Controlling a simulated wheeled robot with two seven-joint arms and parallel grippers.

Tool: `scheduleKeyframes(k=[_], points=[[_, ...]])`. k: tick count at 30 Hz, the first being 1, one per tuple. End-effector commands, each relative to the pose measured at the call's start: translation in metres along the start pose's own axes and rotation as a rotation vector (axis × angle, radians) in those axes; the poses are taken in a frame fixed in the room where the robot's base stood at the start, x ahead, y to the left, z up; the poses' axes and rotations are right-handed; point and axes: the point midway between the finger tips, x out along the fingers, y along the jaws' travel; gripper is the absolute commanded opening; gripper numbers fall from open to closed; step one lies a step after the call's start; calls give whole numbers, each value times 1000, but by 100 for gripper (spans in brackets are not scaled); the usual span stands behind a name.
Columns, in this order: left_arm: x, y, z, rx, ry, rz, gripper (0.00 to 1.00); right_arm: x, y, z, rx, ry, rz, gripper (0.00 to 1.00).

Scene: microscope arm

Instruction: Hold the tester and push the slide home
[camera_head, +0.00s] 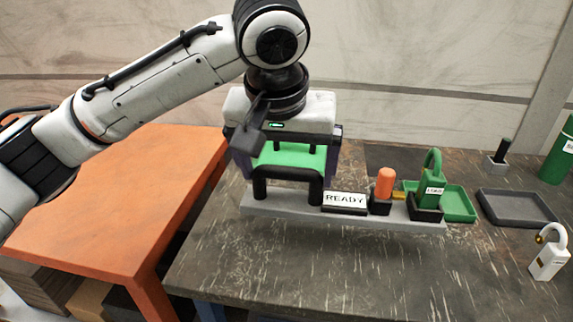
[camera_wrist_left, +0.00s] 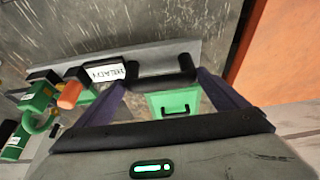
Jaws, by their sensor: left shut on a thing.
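The tester is a long grey base (camera_head: 390,220) on the dark worn table. It carries a READY sign (camera_head: 345,200), an orange knob (camera_head: 385,183) and a black handle frame (camera_head: 287,173) at its left end. A green slide (camera_head: 290,157) sits behind the frame; in the left wrist view the green slide (camera_wrist_left: 175,102) shows a small black handle on top. My left gripper (camera_wrist_left: 163,80) points down, with its purple fingers at both ends of the black frame, shut on it. The exact finger contact is partly hidden in the head view. My right gripper is not in view.
A green LOAD padlock (camera_head: 432,190) stands in a black socket at the base's right end. An orange table (camera_head: 120,200) adjoins left. The front table area is clear.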

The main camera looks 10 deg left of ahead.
Motion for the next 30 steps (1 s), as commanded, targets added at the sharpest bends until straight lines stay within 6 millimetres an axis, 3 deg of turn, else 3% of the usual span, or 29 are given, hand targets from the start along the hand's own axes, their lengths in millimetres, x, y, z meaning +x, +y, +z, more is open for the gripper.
scheduleKeyframes(k=[30], points=[[47, 1, 19, -5, 7, 6, 30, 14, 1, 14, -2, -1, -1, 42]])
